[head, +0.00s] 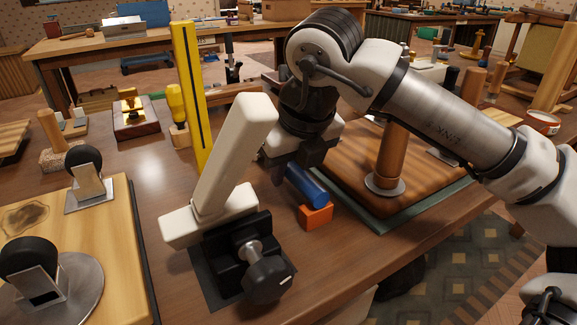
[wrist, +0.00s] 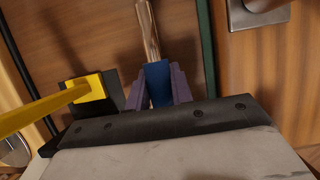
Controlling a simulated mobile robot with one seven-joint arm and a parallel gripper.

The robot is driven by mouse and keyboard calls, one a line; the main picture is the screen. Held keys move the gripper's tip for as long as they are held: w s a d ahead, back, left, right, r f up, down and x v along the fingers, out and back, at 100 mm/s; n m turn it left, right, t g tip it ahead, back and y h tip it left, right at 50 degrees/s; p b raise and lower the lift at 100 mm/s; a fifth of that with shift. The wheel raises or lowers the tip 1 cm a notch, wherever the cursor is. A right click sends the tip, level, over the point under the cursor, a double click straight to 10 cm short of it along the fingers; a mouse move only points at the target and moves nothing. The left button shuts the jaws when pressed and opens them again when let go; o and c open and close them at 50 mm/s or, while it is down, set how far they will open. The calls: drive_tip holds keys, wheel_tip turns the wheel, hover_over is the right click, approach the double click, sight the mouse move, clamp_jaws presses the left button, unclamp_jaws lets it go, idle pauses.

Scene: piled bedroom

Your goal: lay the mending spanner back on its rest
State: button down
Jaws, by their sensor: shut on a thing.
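The spanner, with a blue handle (head: 307,187) and a shiny metal shaft (wrist: 149,30), is held in my gripper (head: 290,170). In the wrist view, the two purple-grey fingers of my gripper (wrist: 160,88) are shut on either side of the blue handle (wrist: 158,82), and the shaft points away from them. In the head view the handle slants down to the right, just above or touching a small orange block (head: 316,217); I cannot tell which. The spanner's far end is out of the wrist view. I cannot pick out its rest for certain.
A white-armed clamp with a black knob (head: 268,278) stands close in front. A tall yellow bar (head: 187,95) rises behind it. To the right, a wooden board (head: 345,165) carries a wooden post (head: 391,155). A light board (head: 95,220) lies left.

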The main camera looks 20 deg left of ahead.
drive_tip(key=shift+f, duration=0.2)
drive_tip(key=c, duration=1.1)
unclamp_jaws()
drive_tip(key=shift+c, duration=0.2)
drive_tip(key=shift+p+v, duration=2.45)
drive_tip(key=shift+v, duration=1.5)
